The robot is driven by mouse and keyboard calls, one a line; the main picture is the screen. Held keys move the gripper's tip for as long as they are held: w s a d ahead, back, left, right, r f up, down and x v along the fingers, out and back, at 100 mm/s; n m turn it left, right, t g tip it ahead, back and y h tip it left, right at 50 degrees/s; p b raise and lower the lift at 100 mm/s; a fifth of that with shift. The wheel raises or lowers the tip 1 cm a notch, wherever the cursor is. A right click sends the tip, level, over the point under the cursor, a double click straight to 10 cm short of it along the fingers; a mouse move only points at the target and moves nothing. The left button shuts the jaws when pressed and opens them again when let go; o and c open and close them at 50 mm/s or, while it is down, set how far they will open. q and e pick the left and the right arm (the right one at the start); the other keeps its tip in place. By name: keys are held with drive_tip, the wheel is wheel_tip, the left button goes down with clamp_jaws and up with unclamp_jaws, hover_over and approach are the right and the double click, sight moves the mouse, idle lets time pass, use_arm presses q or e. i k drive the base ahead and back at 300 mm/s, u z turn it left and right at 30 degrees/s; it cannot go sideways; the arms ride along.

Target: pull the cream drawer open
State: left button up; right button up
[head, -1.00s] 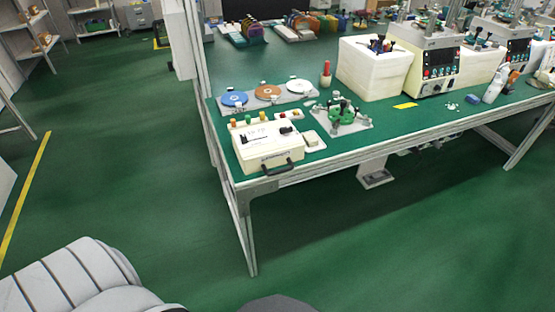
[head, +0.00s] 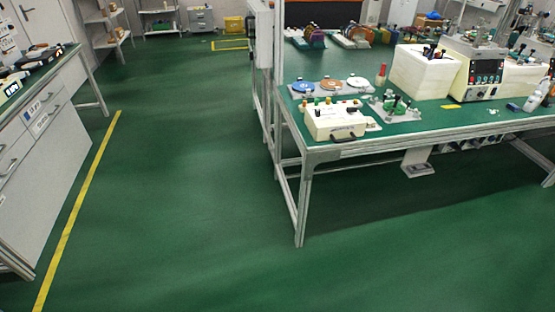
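A cream box-like unit (head: 336,121) sits at the near left corner of the green-topped bench (head: 440,128). It has a dark handle (head: 343,138) on its front face and coloured knobs on top. The front looks shut, but it is too small to tell the drawer's edges. Neither of my grippers is in view.
A white cabinet (head: 52,150) with drawers and bar handles stands at the left. A yellow floor line (head: 82,205) runs beside it. Green floor between cabinet and bench is clear. A bench leg (head: 301,205) stands at the near corner.

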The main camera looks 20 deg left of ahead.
sight(333, 133)
drive_tip(key=z, duration=1.1)
drive_tip(key=i, duration=1.75)
drive_tip(key=u, duration=0.85)
